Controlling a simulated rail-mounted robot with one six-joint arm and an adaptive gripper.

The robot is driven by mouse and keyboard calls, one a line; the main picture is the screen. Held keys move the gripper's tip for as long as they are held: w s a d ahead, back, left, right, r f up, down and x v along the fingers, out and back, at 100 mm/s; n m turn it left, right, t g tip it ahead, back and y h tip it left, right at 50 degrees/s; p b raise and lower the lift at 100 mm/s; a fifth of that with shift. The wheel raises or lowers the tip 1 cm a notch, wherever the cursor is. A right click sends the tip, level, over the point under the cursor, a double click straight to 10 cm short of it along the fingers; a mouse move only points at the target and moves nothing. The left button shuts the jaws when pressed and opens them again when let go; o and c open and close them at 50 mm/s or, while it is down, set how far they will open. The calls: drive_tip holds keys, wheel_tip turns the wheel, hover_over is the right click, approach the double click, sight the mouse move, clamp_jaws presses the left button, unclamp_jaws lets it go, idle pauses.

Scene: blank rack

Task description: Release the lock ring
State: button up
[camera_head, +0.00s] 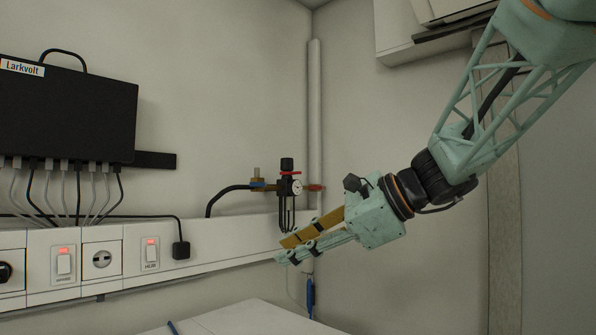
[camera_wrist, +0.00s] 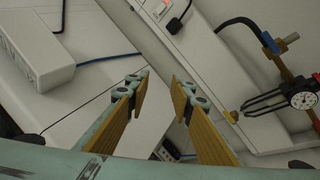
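A small regulator with a black knob (camera_head: 287,163), a thin red ring (camera_head: 290,173) below the knob and a round white gauge (camera_head: 297,187) is mounted at the wall corner. I take the red ring to be the lock ring. A dark caged bowl (camera_head: 286,212) hangs under it. My gripper (camera_head: 286,249) is open and empty, below and in front of the bowl. In the wrist view my open fingers (camera_wrist: 160,84) have nothing between them. The gauge (camera_wrist: 302,100) and bowl (camera_wrist: 266,103) lie right of them; the red ring is not clearly visible there.
A white wall trunking (camera_head: 210,244) with rocker switches and sockets runs left of the regulator. A black Larkvolt box (camera_head: 70,105) with several cables is above it. A white surface (camera_head: 245,318) lies below. A blue-handled valve (camera_wrist: 289,39) joins the regulator's pipe.

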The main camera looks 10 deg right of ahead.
drive_tip(key=w+d+r+m+t+y+p, duration=0.1)
drive_tip(key=w+d+r+m+t+p, duration=0.2)
drive_tip(key=w+d+r+m, duration=0.55)
drive_tip(key=m+t+p, duration=0.1)
drive_tip(key=t+p, duration=0.2)
drive_tip(key=t, duration=0.1)
approach(298, 173)
drive_tip(key=s+d, duration=0.2)
drive_tip(key=d, duration=0.1)
drive_tip(key=shift+s+a+r, duration=0.1)
drive_tip(key=shift+a+r, duration=0.05)
drive_tip(key=shift+r, duration=0.1)
drive_tip(key=shift+a, duration=0.1)
drive_tip(key=shift+f+p+x, duration=0.2)
drive_tip(key=shift+p+x, duration=0.65)
drive_tip(key=shift+x, duration=6)
drive_tip(key=shift+c, duration=0.4)
clamp_jaws()
